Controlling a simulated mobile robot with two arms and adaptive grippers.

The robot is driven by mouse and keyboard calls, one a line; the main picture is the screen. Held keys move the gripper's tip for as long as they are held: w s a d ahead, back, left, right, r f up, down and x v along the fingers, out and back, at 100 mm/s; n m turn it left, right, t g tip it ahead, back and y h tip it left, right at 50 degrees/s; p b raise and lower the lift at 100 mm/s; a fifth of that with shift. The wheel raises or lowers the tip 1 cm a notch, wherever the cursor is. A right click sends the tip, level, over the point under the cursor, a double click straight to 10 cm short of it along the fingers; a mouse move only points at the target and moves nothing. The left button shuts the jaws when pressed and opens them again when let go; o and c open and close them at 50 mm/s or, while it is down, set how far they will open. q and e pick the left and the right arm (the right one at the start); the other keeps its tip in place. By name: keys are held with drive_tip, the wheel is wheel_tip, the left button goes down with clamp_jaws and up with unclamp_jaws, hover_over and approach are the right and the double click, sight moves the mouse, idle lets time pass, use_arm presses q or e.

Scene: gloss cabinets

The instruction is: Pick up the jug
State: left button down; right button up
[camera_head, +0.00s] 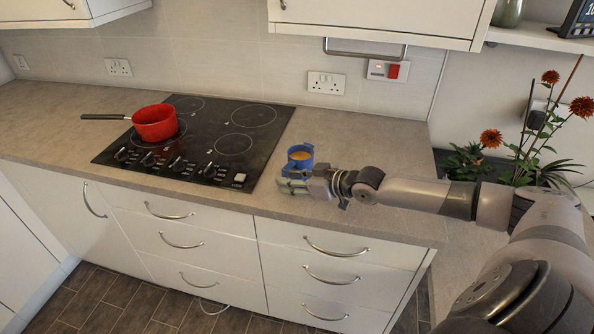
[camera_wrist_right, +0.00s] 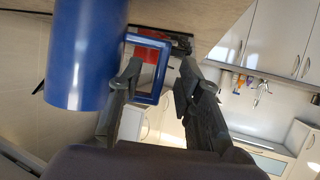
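The jug is a small blue cylinder (camera_head: 300,152) with orange-yellow contents, upright on the counter just right of the hob. In the right wrist view its blue wall (camera_wrist_right: 85,55) fills the upper left, and its squared handle (camera_wrist_right: 163,70) sticks out to the right. My right gripper (camera_head: 293,184) is at the near side of the jug, low over the counter. In the wrist view its two fingertips (camera_wrist_right: 158,80) are apart, with the outer bar of the handle between them. I cannot tell whether the left-hand fingertip is inside the handle loop. My left gripper is not in view.
A red saucepan (camera_head: 155,122) stands on the black hob (camera_head: 240,117), its handle pointing left. The counter (camera_head: 345,160) is clear right of the jug. Potted plants with red flowers (camera_head: 510,150) stand at the right. Drawers with bar handles (camera_head: 335,252) are below the counter's front edge.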

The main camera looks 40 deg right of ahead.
clamp_jaws()
idle(0.8)
drive_tip(key=shift+w+r, duration=0.1)
drive_tip(key=shift+r, duration=0.1)
